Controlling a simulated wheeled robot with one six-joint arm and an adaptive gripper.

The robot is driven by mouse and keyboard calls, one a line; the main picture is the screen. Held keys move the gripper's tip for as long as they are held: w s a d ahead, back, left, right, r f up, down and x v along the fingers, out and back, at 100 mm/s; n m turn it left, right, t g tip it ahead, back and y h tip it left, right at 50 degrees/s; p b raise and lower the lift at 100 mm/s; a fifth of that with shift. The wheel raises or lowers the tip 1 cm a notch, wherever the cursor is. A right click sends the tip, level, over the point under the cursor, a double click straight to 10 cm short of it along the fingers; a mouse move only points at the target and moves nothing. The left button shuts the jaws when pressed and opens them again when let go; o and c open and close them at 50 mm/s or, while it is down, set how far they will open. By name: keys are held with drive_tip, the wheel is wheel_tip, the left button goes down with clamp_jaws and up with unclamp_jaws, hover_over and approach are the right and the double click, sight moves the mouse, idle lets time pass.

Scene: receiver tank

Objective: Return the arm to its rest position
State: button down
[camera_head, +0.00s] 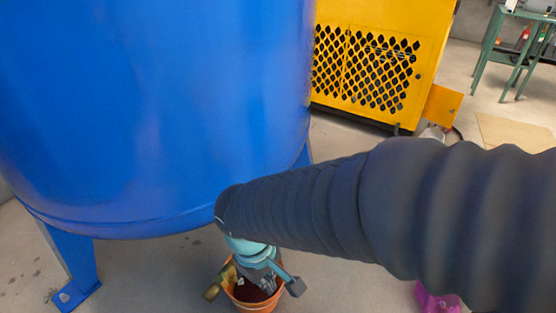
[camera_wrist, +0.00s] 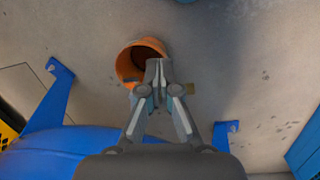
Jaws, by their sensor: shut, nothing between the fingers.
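My arm, in a dark ribbed sleeve, reaches from the right edge to the middle of the head view. My gripper (camera_head: 262,282) points down from its teal wrist over an orange bucket (camera_head: 277,303) on the floor below the blue tank (camera_head: 150,110). In the wrist view my gripper (camera_wrist: 159,66) has its fingertips together with nothing between them, in front of the bucket (camera_wrist: 127,66). The bucket is tipped in that picture and partly hidden by the fingers. A brass fitting (camera_head: 218,283) shows just left of the gripper. I cannot tell whether the gripper touches the bucket.
A tank leg (camera_head: 72,262) stands at the left; legs also show in the wrist view (camera_wrist: 50,100). A yellow machine (camera_head: 385,65) with a mesh panel stands behind. A purple object (camera_head: 437,300) lies low under my arm. A green table (camera_head: 515,45) is far right. Floor between is open.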

drive_tip(key=d+r+m+t+y, duration=0.1)
drive_tip(key=d+r+m+t, duration=0.4)
drive_tip(key=d+r+m, duration=0.4)
drive_tip(key=d+r+p, duration=0.1)
drive_tip(key=d+r, duration=0.4)
drive_tip(key=d, duration=0.4)
drive_tip(key=shift+w+m+t+y, duration=0.3)
drive_tip(key=shift+w, duration=0.1)
